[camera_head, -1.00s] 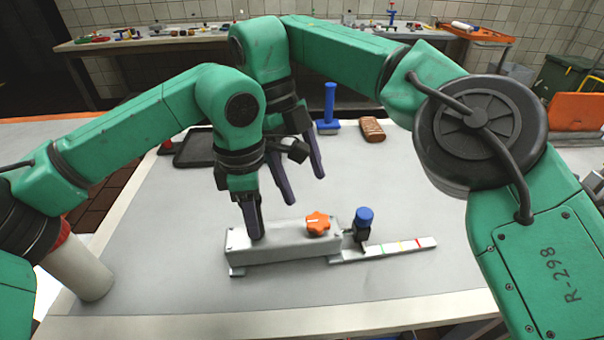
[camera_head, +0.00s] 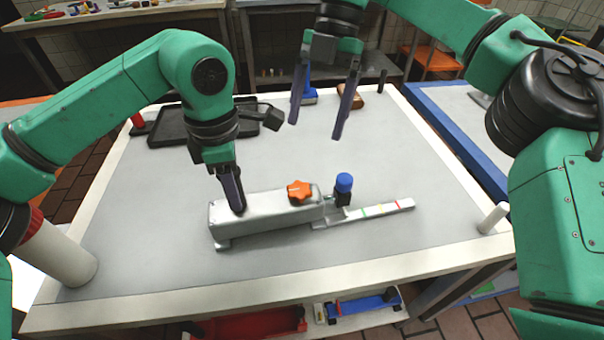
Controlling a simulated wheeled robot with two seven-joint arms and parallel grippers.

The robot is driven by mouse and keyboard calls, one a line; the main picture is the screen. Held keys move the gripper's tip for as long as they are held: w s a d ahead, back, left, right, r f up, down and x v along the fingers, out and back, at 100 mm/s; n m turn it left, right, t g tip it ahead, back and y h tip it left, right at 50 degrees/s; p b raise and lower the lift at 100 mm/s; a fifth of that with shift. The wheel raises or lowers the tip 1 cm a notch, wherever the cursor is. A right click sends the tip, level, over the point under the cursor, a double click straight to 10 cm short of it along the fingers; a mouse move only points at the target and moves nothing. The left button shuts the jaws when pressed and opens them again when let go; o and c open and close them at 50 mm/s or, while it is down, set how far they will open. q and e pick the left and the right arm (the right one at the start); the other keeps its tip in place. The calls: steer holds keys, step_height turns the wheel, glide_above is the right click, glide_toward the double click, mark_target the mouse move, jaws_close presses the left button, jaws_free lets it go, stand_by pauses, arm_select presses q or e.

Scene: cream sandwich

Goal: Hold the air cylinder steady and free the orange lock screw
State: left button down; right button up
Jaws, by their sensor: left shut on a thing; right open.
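The air cylinder (camera_head: 262,218) is a long pale grey block lying on the grey table. The orange lock screw (camera_head: 299,191) is a lobed knob on top near its right end. A blue-capped dark fitting (camera_head: 344,184) stands just right of the block, by a flat bar (camera_head: 385,209) with coloured marks. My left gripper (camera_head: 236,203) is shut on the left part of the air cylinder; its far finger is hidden. My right gripper (camera_head: 324,108) is open and empty, fingers pointing down, above the table behind the cylinder and apart from the screw.
A black tray (camera_head: 170,128) lies at the back left. A blue object (camera_head: 309,97) and a brown block (camera_head: 351,97) are at the back edge behind my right gripper. A white peg (camera_head: 493,218) stands at the right edge. The table's middle right is clear.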

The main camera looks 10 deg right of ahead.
mark_target(300, 187)
steer(key=shift+m, duration=0.4)
steer(key=x, duration=1.1)
steer(key=shift+a+f, duration=0.15)
steer(key=shift+f, duration=0.2)
steer(key=c, duration=1.4)
